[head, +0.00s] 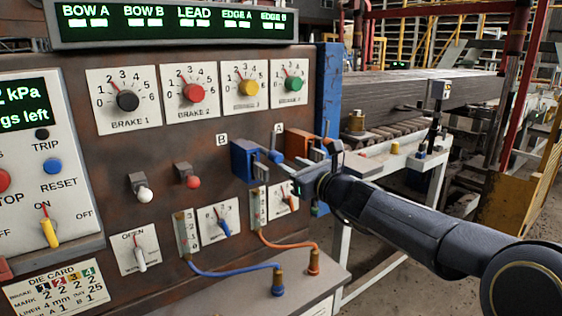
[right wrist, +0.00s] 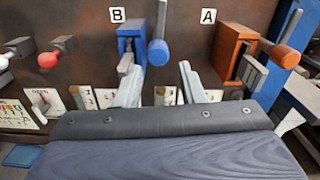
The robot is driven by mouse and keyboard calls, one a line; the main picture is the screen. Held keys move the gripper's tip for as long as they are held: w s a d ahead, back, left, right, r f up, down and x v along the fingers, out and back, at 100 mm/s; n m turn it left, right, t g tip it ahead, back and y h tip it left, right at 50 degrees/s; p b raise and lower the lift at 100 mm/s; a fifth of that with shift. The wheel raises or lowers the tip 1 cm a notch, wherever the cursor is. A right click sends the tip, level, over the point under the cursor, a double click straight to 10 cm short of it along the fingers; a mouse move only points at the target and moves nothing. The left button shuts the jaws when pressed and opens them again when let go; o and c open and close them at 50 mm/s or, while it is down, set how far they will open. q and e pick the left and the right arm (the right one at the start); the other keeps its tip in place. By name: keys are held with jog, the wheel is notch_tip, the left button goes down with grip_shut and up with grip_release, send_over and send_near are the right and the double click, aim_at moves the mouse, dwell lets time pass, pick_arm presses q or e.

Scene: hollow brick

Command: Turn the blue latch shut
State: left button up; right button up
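The blue latch (head: 243,160) is a blue housing on the rusty brown panel under the sign B. A blue round knob (head: 275,157) sticks out to its right; in the right wrist view this knob (right wrist: 158,53) sits on a grey bar, right of the blue housing (right wrist: 130,40). My right gripper (head: 288,172) reaches in from the right, close to the knob. In the right wrist view my right gripper (right wrist: 160,88) has its two fingers wide apart, with the knob beyond and between them. I cannot tell whether anything touches. My left gripper is out of view.
An orange latch (head: 297,142) under sign A is just right of the blue one. White and red knobs (head: 188,175) protrude to the left. Small dials, a blue hose (head: 235,272) and an orange hose (head: 285,244) lie below. A conveyor (head: 410,90) runs behind on the right.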

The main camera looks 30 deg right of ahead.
aim_at(280, 160)
jog(key=w, duration=0.7)
jog(key=shift+a+p, duration=0.35)
jog(key=shift+a, duration=0.05)
jog(key=shift+s, duration=0.1)
jog(key=c, duration=0.7)
